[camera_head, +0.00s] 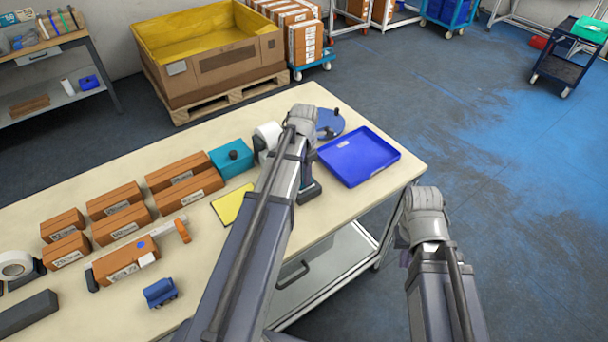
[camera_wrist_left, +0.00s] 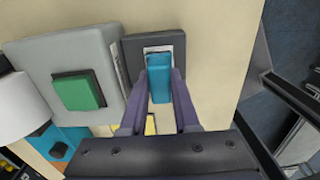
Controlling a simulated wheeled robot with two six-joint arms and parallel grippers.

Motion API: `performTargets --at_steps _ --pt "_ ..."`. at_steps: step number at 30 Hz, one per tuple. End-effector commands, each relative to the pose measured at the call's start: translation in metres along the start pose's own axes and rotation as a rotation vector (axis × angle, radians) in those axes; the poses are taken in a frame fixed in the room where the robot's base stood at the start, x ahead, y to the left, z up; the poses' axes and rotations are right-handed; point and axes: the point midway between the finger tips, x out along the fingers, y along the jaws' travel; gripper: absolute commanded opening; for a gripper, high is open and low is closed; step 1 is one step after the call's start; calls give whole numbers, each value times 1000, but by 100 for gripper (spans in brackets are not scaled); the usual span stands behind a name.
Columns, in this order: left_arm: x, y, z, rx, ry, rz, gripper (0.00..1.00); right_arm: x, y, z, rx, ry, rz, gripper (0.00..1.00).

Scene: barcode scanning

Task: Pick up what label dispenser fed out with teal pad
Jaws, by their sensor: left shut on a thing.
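My left gripper (camera_wrist_left: 158,88) is shut on a small teal pad (camera_wrist_left: 159,72) in the left wrist view. The pad's far end lies over a dark grey block (camera_wrist_left: 130,48) with a white label edge (camera_wrist_left: 157,48) showing. I cannot tell whether pad and label touch. The grey label dispenser (camera_wrist_left: 70,50) with a green button stands beside it. In the head view my left arm hides most of the dispenser and the left gripper; a white roll (camera_head: 269,132) shows. Only a purplish sliver by my right wrist (camera_head: 404,257) shows of the right gripper, off the table's right edge.
A blue tray (camera_head: 385,145) lies on the table's right end, near a blue disc (camera_head: 330,122). A teal box (camera_head: 230,158), a yellow pad (camera_head: 229,204) and several brown cartons (camera_head: 190,188) are to the left. Bare tabletop lies at the front middle.

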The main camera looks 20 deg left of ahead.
Motion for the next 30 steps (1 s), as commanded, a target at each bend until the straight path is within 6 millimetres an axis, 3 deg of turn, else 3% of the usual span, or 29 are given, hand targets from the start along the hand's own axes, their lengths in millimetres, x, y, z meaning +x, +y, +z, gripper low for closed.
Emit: performTargets --at_steps 30 --pt "8 0 0 0 0 0 0 8 -1 0 0 0 0 0"
